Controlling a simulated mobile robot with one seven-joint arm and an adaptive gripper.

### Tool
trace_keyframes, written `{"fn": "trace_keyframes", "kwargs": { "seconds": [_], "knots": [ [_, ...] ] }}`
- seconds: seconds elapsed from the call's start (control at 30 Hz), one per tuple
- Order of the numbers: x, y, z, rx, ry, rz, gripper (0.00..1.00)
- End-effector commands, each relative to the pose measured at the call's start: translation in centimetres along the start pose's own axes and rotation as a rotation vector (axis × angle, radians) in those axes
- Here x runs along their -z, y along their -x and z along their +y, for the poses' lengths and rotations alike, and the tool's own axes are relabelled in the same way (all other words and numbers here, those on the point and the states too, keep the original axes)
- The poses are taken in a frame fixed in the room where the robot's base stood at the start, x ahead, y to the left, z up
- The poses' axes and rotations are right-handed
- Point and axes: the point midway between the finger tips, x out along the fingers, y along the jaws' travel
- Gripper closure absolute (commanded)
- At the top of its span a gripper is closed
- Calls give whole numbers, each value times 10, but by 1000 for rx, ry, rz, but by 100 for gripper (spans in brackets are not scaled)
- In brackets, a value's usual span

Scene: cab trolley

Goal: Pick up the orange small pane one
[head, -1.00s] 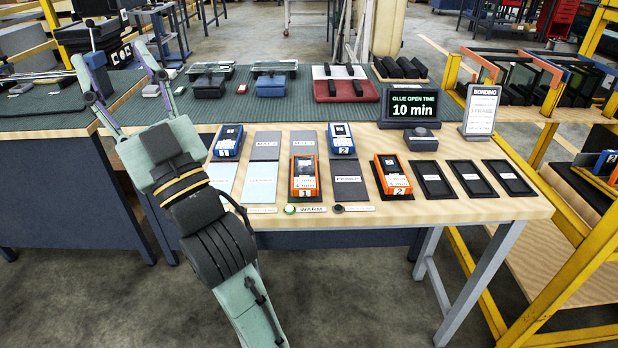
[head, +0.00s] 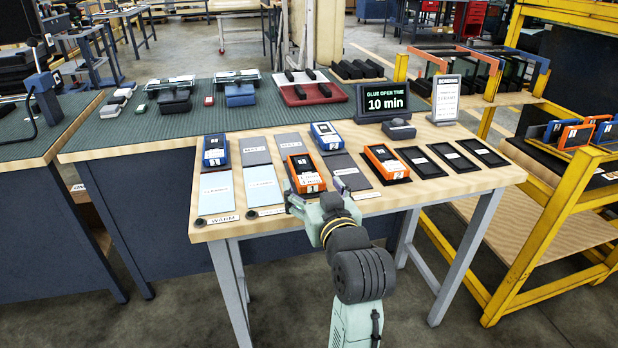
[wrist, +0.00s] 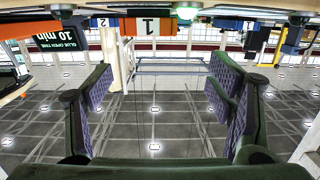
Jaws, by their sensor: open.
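My gripper (head: 316,196) is at the table's front edge, just on the near side of orange block 1. The gripper is open and empty, its two fingers (wrist: 160,92) spread wide with block 1 beyond them, apart from it. The small writing on the blocks is unreadable.
Blue blocks (head: 216,150) (head: 326,135) lie behind and left. Empty black trays (head: 454,157) lie to the right. A timer screen (head: 382,102) reads 10 min. A yellow rack (head: 540,215) with orange and blue framed pieces (head: 577,137) stands at right.

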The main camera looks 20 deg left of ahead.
Motion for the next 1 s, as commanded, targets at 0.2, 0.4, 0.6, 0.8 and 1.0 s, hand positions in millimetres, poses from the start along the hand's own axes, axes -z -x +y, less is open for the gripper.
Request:
{"fn": "trace_keyframes", "kwargs": {
  "seconds": [0.2,0.4,0.6,0.8,1.0],
  "knots": [
    [-11,-11,8,-8,-7,-35,25],
    [-12,-42,8,-8,-6,-34,25],
    [-13,-58,8,-8,-6,-32,25],
    [-16,-86,11,-8,-6,-33,25],
    [-18,-105,12,-9,-5,-31,25]
  ]
}}
